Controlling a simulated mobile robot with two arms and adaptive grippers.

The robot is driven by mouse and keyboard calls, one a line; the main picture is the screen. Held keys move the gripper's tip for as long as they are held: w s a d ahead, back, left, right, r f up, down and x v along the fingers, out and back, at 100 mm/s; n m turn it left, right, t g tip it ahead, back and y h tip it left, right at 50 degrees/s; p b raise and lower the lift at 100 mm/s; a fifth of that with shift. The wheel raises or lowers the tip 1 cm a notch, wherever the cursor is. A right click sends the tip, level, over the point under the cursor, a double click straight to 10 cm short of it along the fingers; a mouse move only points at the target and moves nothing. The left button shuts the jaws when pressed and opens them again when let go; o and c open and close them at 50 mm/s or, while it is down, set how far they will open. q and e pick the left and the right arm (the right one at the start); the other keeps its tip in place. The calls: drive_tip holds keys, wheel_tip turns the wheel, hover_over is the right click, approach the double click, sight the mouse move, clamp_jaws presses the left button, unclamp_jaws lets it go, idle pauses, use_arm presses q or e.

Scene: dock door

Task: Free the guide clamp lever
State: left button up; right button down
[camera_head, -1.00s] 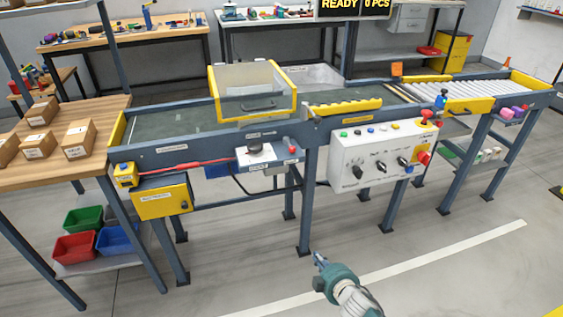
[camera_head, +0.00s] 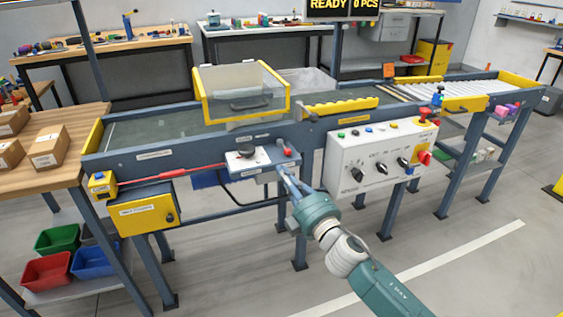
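A small red-tipped lever (camera_head: 287,150) stands on the blue-grey bracket at the conveyor's front, right of a white plate with a black knob (camera_head: 245,150). I take it for the guide clamp lever, but the labels are too small to read. My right gripper (camera_head: 284,174) points up at the bracket from just below the lever. Its fingertips are close to the bracket front; I cannot tell whether they touch it, or whether the fingers are open or shut. My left gripper is not in view.
The white control box (camera_head: 378,158) with knobs and a red button is close right of my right gripper. A yellow-framed clear guard (camera_head: 240,93) stands above the belt. A yellow box (camera_head: 145,209) hangs at the left. The floor in front is mostly clear.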

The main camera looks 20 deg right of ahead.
sight(281, 163)
drive_tip(key=x, duration=0.9)
drive_tip(key=shift+w+b, duration=0.3)
drive_tip(key=shift+b, duration=0.1)
drive_tip(key=d, duration=0.1)
drive_tip(key=d+f, duration=0.1)
drive_tip(key=d, duration=0.1)
drive_tip(key=shift+s+f+b, duration=0.15)
drive_tip(key=shift+b, duration=0.25)
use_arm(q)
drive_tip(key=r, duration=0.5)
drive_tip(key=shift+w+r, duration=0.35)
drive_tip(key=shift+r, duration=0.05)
use_arm(e)
drive_tip(key=shift+d+f, duration=0.1)
drive_tip(key=shift+d, duration=0.25)
drive_tip(key=shift+s+d, duration=0.1)
drive_tip(key=shift+d+n+y, duration=0.15)
drive_tip(key=shift+n+y, duration=0.15)
drive_tip(key=shift+d+y, duration=0.15)
drive_tip(key=shift+y, duration=0.15)
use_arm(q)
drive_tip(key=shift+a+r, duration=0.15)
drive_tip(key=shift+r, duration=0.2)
